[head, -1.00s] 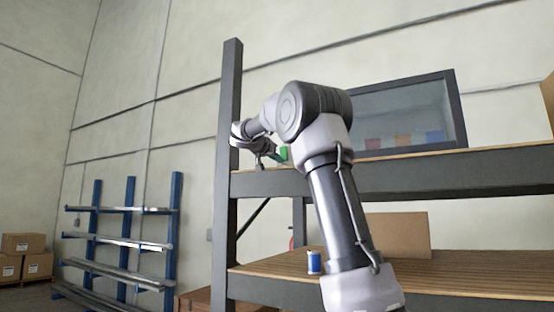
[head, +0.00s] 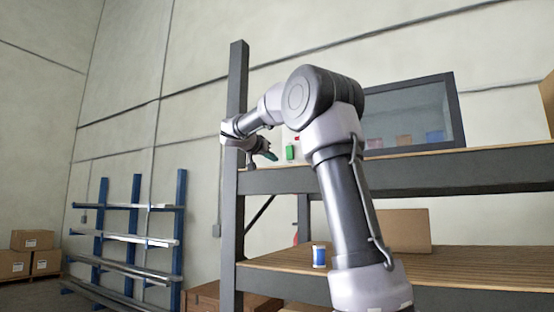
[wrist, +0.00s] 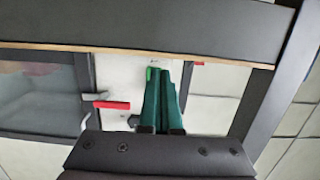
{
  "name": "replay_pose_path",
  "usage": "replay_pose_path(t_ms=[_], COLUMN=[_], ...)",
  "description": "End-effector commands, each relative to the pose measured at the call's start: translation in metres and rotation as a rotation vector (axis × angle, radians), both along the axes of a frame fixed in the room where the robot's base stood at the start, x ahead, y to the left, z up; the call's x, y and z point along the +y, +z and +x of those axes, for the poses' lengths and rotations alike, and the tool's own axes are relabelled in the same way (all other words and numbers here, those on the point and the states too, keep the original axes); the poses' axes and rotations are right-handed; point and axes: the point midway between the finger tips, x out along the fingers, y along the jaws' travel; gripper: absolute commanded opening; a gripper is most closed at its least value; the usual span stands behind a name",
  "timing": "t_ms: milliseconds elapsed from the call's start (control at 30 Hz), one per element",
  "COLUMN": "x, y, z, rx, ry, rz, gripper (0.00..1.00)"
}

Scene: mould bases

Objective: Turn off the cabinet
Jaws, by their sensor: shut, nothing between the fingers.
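The cabinet (head: 412,108), a dark-framed box with a glass front, stands on the upper shelf, partly behind my arm. In the wrist view its dark frame (wrist: 88,85) is at the left, with a red-handled lever (wrist: 112,104) beside it. In the head view a small green part (head: 290,152) shows left of the cabinet, with a red spot (head: 297,139) above it. My gripper (head: 270,157) is left of the green part, near the shelf post. In the wrist view my gripper's dark green fingers (wrist: 160,74) are together and empty; a bright green bit shows beside their tips.
The grey shelf post (head: 236,100) stands close by my wrist. The upper shelf beam (head: 430,173) runs below the cabinet. A blue-and-white can (head: 319,256) and a cardboard box (head: 404,231) are on the lower shelf. A blue rack (head: 135,235) stands at the left.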

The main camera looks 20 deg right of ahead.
Motion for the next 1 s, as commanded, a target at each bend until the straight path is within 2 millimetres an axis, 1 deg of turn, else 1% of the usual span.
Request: replay_pose_path(t_ms=[33, 133, 300, 900, 967, 1000], x=[0.007, 0.019, 0.030, 0.032, 0.030, 0.027], y=[-0.001, -0.004, -0.006, -0.007, -0.009, -0.014], z=[-0.005, -0.014, -0.024, -0.026, -0.028, -0.033], rx=[0.000, 0.001, 0.000, 0.001, 0.012, 0.029], ry=[0.003, 0.003, 0.001, 0.000, 0.002, 0.005], rz=[0.001, 0.000, 0.000, 0.000, 0.009, 0.023], gripper=[0.00, 0.00, 0.00, 0.00, 0.00, 0.00])
